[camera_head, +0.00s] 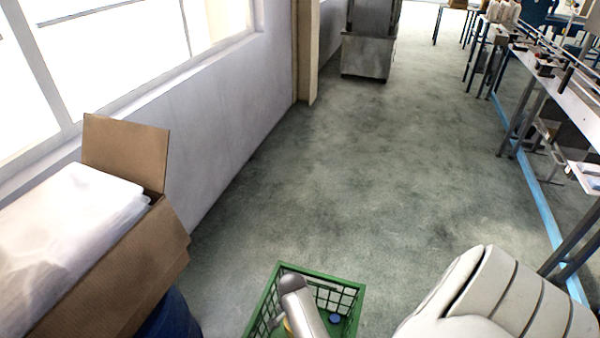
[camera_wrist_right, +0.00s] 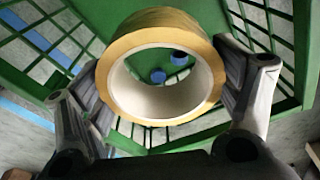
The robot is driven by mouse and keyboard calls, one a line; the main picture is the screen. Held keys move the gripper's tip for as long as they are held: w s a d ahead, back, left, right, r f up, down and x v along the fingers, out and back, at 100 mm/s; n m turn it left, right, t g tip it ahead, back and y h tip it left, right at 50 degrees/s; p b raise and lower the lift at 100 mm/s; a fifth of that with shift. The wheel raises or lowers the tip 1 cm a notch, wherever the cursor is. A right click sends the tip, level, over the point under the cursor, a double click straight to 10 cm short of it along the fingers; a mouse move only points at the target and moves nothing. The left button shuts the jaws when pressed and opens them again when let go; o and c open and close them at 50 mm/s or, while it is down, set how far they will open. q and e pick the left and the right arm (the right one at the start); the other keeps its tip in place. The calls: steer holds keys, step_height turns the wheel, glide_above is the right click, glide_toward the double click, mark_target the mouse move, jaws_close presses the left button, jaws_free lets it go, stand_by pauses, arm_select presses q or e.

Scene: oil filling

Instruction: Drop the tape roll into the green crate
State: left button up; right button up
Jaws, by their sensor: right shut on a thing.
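The tape roll (camera_wrist_right: 158,30), tan on the outside with a pale core, is held between the two fingers of my right gripper (camera_wrist_right: 162,82) in the right wrist view. The green crate (camera_wrist_right: 306,60), with lattice walls, lies below and around the roll in that view. In the head view the crate (camera_head: 318,274) stands on the floor at the bottom centre, with my right arm's grey end over it. A small yellowish bit beside that end may be the roll; most is hidden. My left gripper is not in view.
Small blue round items (camera_wrist_right: 158,76) lie in the crate, seen through the roll. An open cardboard box (camera_head: 125,265) with a plastic-wrapped load stands at the left, above something dark blue. Workbenches (camera_head: 560,95) line the right. The floor beyond the crate is clear.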

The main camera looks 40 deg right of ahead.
steer(key=o, duration=1)
